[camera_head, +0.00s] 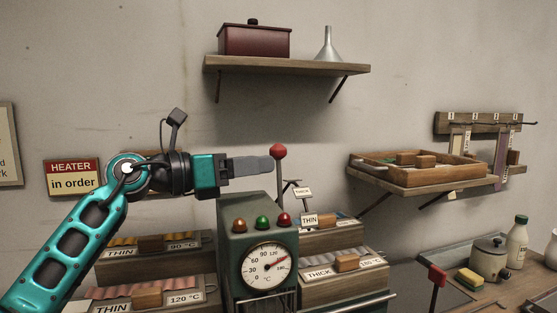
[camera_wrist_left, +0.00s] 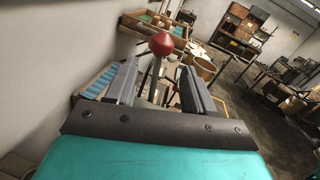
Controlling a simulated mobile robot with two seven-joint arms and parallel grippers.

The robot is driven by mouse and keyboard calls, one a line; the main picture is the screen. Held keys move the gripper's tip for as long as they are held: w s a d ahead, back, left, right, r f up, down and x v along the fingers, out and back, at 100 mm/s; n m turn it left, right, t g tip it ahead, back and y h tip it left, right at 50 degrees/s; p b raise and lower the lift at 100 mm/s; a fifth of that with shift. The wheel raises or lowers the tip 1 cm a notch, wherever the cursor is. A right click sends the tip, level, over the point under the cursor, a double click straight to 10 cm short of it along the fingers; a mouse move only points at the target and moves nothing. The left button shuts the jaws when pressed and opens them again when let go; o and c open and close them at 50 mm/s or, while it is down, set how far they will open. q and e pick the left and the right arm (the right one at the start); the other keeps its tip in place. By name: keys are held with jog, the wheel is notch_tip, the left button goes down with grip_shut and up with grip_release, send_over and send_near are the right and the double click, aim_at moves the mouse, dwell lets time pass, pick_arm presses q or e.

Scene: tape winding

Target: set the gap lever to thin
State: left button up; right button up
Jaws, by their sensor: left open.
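The gap lever (camera_head: 278,151) has a red ball on a thin upright stalk and rises behind the green machine housing (camera_head: 245,215). Small plates reading THICK (camera_head: 303,191) and THIN (camera_head: 309,220) are to the right of its stalk. My left gripper (camera_head: 268,165) points right, its fingertips at the stalk just below the ball. In the left wrist view, the open left gripper (camera_wrist_left: 157,82) has a finger on each side of the stalk, with the red ball (camera_wrist_left: 161,43) showing above and between them. I cannot tell whether either finger touches the stalk. My right gripper is not in view.
A round dial (camera_head: 268,268) and three coloured lamps are on the housing front. Sample trays with THIN and THICK labels flank it. A wall shelf (camera_head: 285,65) hangs above. Another red-knobbed lever (camera_head: 437,275) stands at right, near a pot (camera_head: 489,259) and bottle (camera_head: 517,242).

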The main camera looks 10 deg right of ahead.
aim_at(279, 161)
pick_arm(q)
jog(key=x, duration=0.5)
jog(key=shift+w+d, duration=0.15)
jog(key=shift+d, duration=0.15)
jog(key=shift+c, duration=0.4)
